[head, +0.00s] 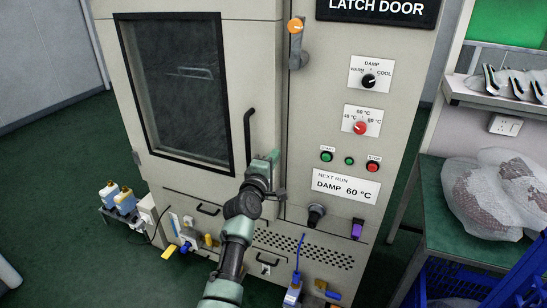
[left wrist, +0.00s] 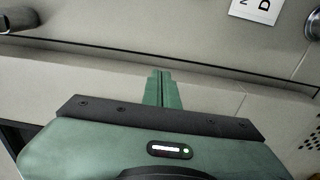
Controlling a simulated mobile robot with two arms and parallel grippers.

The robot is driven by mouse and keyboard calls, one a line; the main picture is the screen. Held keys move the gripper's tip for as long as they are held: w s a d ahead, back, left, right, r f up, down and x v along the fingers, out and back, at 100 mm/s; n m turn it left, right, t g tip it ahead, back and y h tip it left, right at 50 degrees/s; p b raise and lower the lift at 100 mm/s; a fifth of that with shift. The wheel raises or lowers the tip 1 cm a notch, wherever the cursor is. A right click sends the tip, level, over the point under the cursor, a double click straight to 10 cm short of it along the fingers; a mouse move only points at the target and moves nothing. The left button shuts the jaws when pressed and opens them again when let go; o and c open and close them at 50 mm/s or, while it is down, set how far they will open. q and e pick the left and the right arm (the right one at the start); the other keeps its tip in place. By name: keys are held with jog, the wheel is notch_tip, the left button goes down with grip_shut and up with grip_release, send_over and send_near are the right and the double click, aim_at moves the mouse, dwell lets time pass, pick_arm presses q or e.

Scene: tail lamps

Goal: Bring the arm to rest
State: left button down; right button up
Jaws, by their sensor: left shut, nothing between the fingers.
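My left arm (head: 237,235) reaches up from the bottom of the head view toward a beige cabinet (head: 205,180). My left gripper (head: 274,155) is in front of the cabinet, just right of the long dark door handle (head: 249,138). In the left wrist view its green fingers (left wrist: 160,78) are together with nothing between them. The cabinet face lies beyond the fingers; I cannot tell the gap to it. The door with its dark window (head: 175,90) looks closed. My right gripper is not in view.
The panel has a latch lever (head: 297,45), a damp knob (head: 369,80), a red temperature knob (head: 360,128) and buttons. Bottles (head: 116,193) stand at the lower left. A green-topped table (head: 440,215) with wrapped bundles (head: 490,195) and blue crates is at the right. Green floor is free at left.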

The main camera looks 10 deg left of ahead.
pick_arm(q)
jog(key=shift+s, duration=0.25)
jog(key=s+f+m+g, duration=0.2)
jog(key=s+f, duration=0.1)
jog(key=f, duration=0.6)
jog(key=s+f+m+g, duration=0.1)
jog(key=s+f+m, duration=0.15)
jog(key=f, duration=0.65)
jog(key=s+f+m+g, duration=0.15)
jog(key=s+f, duration=0.25)
jog(key=f, duration=0.5)
jog(key=s+f+m+g, duration=0.4)
jog(key=s+f+g, duration=0.1)
jog(key=s+f, duration=1.2)
jog(key=s+a+f+m+g, duration=0.2)
jog(key=s+f, duration=0.4)
jog(key=s, duration=0.8)
jog(key=s+a+f+m+g+y, duration=0.1)
jog(key=s+f, duration=0.5)
jog(key=s, duration=0.8)
jog(key=s+a+f+m+g, duration=0.4)
jog(key=s+f+m, duration=0.2)
jog(key=s, duration=0.9)
jog(key=shift+f+y, duration=0.4)
jog(key=shift+f, duration=0.05)
jog(key=shift+w+a, duration=0.1)
